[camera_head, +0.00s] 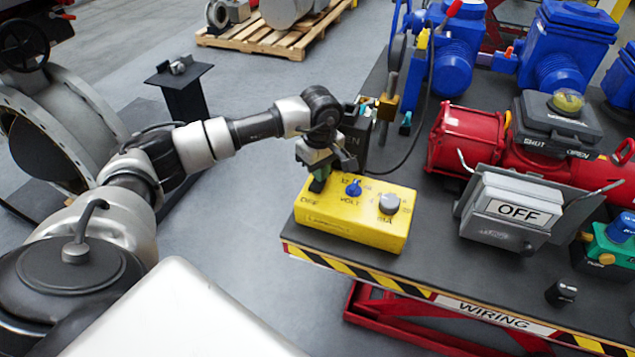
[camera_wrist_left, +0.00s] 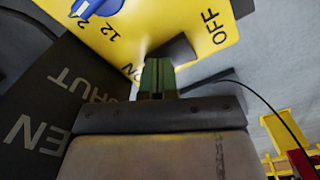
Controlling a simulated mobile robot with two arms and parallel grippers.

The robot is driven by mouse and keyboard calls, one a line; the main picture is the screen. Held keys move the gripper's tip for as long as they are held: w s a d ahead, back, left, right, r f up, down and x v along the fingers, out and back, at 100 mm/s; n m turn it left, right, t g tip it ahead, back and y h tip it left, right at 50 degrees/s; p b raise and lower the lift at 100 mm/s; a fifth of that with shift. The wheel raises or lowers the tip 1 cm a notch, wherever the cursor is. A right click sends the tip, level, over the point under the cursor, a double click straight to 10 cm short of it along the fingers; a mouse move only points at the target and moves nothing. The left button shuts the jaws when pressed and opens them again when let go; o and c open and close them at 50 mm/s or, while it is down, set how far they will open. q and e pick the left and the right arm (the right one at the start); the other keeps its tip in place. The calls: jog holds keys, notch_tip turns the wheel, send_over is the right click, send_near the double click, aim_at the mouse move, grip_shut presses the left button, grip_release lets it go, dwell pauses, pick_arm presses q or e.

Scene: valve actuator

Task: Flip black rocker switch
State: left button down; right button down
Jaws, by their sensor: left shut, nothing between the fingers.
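The yellow control box (camera_head: 350,228) sits on the dark table near its front left corner, with a blue VOLT knob (camera_head: 353,188) and a grey mA knob (camera_head: 389,204) on top. The black rocker switch (camera_wrist_left: 176,49) is by the OFF label in the left wrist view, partly hidden by my fingers. My left gripper (camera_head: 320,174) is over the box's left end, pointing down. Its green fingers (camera_wrist_left: 157,74) are shut with nothing between them. Their tips are at the switch; I cannot tell whether they touch it. My right gripper is not in view.
A dark SHUT/OPEN block (camera_head: 358,135) stands close behind the gripper, with a thin black cable (camera_head: 412,150) near it. A grey OFF box (camera_head: 508,212) and red actuator (camera_head: 470,140) are to the right. The table's striped edge (camera_head: 370,287) is in front.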

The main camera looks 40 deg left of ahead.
pick_arm(q)
jog(key=shift+s, duration=0.1)
jog(key=shift+r+p, duration=2)
jog(key=shift+r, duration=1.4)
